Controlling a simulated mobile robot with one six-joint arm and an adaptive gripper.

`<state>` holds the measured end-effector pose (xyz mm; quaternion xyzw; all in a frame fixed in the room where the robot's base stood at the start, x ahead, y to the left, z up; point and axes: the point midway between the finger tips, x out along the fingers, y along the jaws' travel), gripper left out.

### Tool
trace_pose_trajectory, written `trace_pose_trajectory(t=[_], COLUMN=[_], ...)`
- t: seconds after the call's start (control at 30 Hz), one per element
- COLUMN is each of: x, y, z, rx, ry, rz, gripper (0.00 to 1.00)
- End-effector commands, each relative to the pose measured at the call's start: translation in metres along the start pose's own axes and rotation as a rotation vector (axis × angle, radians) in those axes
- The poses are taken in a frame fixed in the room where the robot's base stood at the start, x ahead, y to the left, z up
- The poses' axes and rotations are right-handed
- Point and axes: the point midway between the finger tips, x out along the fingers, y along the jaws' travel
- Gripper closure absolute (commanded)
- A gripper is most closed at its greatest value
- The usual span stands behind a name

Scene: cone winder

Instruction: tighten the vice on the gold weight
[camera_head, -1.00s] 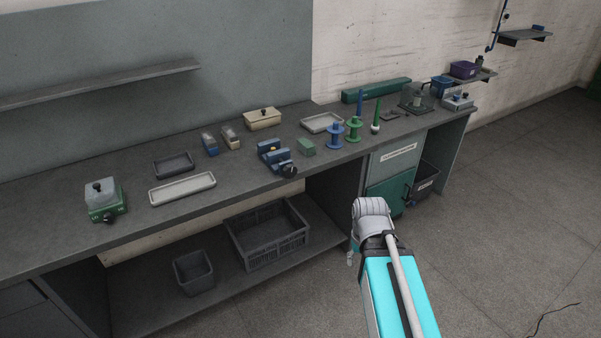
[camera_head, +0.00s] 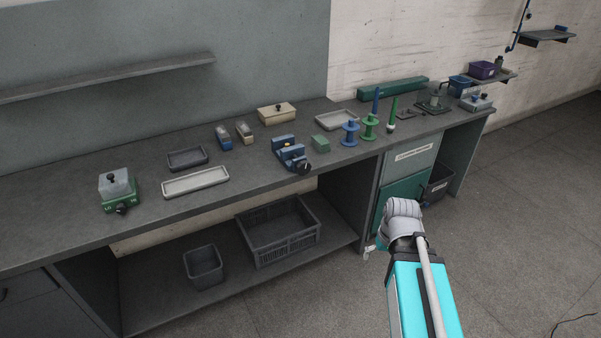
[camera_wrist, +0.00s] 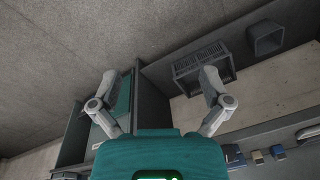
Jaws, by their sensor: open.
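The blue vice (camera_head: 290,154) stands near the front edge of the bench, with a dark round knob (camera_head: 303,168) at its front end.
A green block (camera_head: 320,144) sits right of the vice, then blue (camera_head: 349,134) and green (camera_head: 369,128) spools. Trays, small boxes and a green-based device (camera_head: 119,190) stand on the bench (camera_head: 60,220). A crate (camera_head: 277,232) lies on the lower shelf. The floor in front is open.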

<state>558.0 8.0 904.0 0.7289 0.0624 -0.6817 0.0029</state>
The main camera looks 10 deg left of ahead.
Motion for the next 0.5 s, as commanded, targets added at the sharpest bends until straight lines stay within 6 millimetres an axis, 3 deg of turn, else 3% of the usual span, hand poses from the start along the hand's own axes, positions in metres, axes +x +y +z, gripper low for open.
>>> trace_pose_trajectory(t=[0.23,0.5], x=[0.037,0.051], y=[-0.048,-0.111], z=[-0.061,-0.143], rx=[-0.236,-0.483], ry=[0.225,0.629], rz=[-0.21,-0.408], gripper=[0.0,0.0])
